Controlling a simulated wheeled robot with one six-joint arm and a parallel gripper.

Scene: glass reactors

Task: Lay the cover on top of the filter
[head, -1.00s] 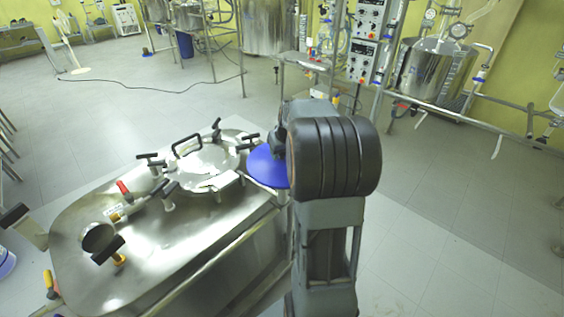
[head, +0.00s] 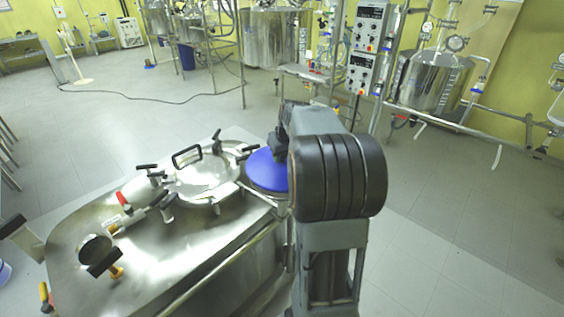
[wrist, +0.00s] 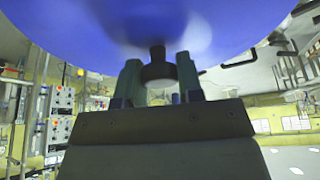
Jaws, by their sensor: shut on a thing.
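The cover is a blue disc (head: 267,170), just right of the steel tank's round hatch, partly hidden by my arm. In the wrist view the blue disc (wrist: 100,30) fills the top of the picture. My gripper (wrist: 158,72) is shut on a dark knob at the disc's centre, between its two fingers. In the head view my gripper (head: 277,143) shows only in part at the disc's far right edge. The filter cannot be clearly made out; a pale rim shows just under the disc, and I cannot tell if they touch.
The steel tank (head: 150,262) carries a round hatch (head: 205,180) with black clamps and a handle close to the disc's left. A steel rail runs along its front right edge. A rack with control boxes (head: 366,50) and a steel reactor (head: 428,80) stand behind. Floor at right is clear.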

